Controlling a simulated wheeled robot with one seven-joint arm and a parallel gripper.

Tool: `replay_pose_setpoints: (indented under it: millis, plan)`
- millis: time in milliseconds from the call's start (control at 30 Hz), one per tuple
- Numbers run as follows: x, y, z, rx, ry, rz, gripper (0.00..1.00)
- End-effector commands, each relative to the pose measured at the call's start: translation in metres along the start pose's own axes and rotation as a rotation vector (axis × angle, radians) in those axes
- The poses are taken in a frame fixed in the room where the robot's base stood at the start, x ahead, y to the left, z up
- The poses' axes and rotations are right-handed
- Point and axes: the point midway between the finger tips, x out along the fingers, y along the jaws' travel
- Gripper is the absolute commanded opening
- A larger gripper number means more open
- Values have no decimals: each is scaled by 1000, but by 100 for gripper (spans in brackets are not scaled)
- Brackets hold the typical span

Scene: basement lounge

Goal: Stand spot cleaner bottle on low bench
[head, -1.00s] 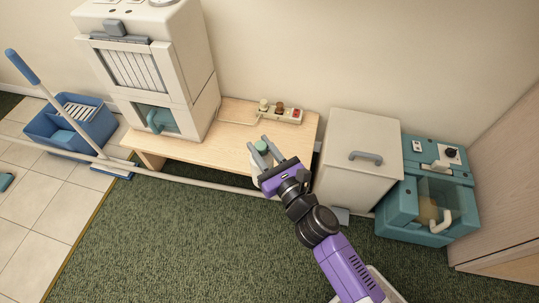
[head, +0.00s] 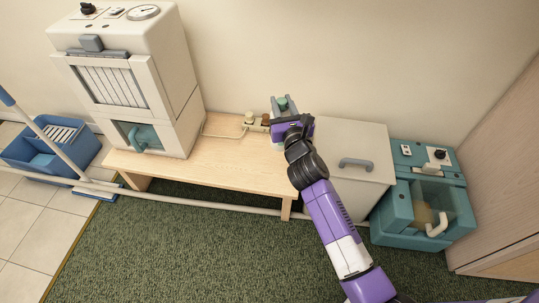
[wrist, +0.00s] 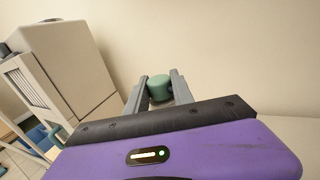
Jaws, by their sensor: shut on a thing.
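The spot cleaner bottle shows mainly as a green cap (head: 282,102) between my fingers in the head view; the cap also shows in the wrist view (wrist: 159,89). My gripper (head: 285,106) is shut on the bottle, over or near the far right end of the low bench (head: 225,165). The bottle's body is hidden by my gripper and wrist. I cannot tell whether its base touches the bench. The bench has a pale wood top, bare in its middle and front.
A large cream machine (head: 135,85) stands on the bench's left part. A power strip (head: 255,122) with plugs and a cable lies at the back, left of my gripper. A white cabinet (head: 348,180) and a teal machine (head: 425,200) stand right. A blue mop bucket (head: 50,150) stands left.

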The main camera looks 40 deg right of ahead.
Motion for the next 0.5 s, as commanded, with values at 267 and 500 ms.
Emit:
replay_pose_setpoints:
  millis: [267, 500]
  plan:
    - [0, 0, -57, -1, -4, 1, 0]
    - [0, 0, -97, -1, -3, 2, 0]
